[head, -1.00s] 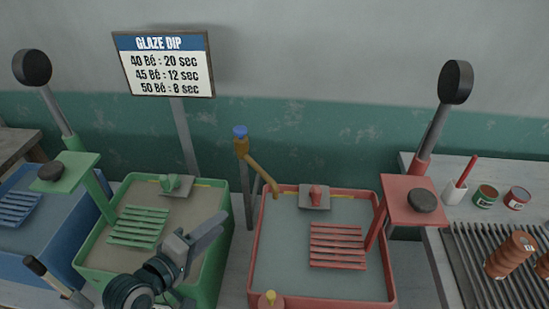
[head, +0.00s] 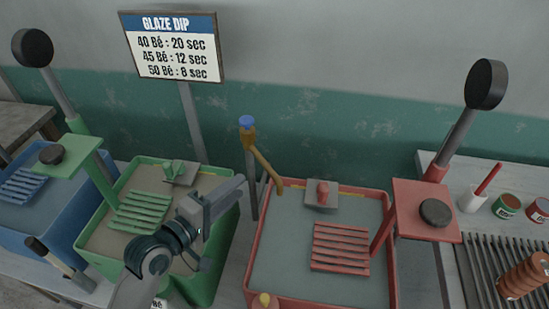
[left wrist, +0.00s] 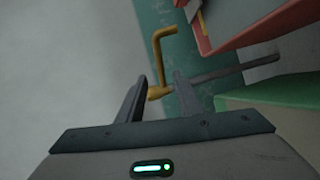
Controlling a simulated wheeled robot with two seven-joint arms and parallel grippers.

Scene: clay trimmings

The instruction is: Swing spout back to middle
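The brass-coloured spout (head: 266,168) bends from the top of a grey post (head: 252,185) between the green and red basins. A blue cap (head: 246,122) sits on its pivot. The spout slants right and its tip is over the back left corner of the red basin (head: 250,268). My left gripper (head: 242,184) is in front of the post, over the right side of the green basin. In the left wrist view the left gripper (left wrist: 161,76) is open, with the spout (left wrist: 157,50) ahead, its pivot end appearing between the fingers. I see no contact. My right gripper is out of view.
The green basin (head: 219,265) holds a green rack (head: 143,212); the red basin holds a red rack (head: 341,247). A blue basin (head: 52,222) is at far left. A red platform (head: 408,212) stands at the right basin's side. A sign (head: 172,46) stands behind.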

